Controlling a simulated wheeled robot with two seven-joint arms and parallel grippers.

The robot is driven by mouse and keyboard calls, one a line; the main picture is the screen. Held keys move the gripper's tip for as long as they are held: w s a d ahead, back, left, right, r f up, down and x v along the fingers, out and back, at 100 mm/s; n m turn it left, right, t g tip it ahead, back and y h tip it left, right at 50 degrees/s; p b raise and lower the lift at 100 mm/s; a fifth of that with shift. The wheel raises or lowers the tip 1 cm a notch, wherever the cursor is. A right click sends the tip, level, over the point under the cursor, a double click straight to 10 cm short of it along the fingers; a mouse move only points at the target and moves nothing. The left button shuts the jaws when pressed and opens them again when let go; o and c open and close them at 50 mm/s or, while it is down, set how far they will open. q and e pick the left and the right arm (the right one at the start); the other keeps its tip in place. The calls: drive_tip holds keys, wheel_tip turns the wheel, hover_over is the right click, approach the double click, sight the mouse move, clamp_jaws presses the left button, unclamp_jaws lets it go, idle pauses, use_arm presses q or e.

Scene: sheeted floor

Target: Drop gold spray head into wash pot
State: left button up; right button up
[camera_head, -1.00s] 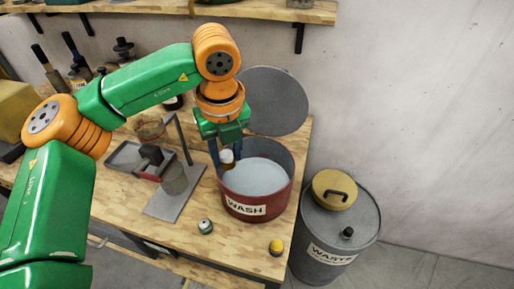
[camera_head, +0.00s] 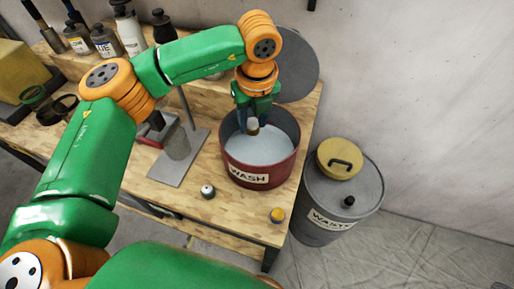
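The wash pot (camera_head: 262,178) is a dark red round tub labelled WASH, holding pale grey liquid, on the wooden bench. My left gripper (camera_head: 253,122) points down over the pot's opening, towards its back. Its dark fingers are shut on a small gold spray head (camera_head: 253,131) with a whitish top, above the liquid. The exact gap to the liquid is hard to tell. My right gripper is not in view.
A grey round lid (camera_head: 297,68) stands behind the pot. Two small caps, one white-topped (camera_head: 207,191) and one yellow-topped (camera_head: 277,215), sit at the bench front. A grey waste bin (camera_head: 345,200) stands to the right. A stand (camera_head: 180,165) is left of the pot.

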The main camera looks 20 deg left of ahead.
use_arm(q)
drive_tip(key=o, duration=0.4)
drive_tip(key=shift+s+r, duration=0.1)
drive_tip(key=shift+s, duration=0.05)
drive_tip(key=shift+o, duration=0.2)
drive_tip(key=r, duration=0.2)
drive_tip(key=r+b, duration=0.1)
drive_tip(key=r, duration=0.1)
drive_tip(key=r+b, duration=0.1)
drive_tip(key=r, duration=0.1)
drive_tip(key=shift+s+d+r, duration=0.1)
drive_tip(key=shift+s+d, duration=0.2)
drive_tip(key=shift+r, duration=0.4)
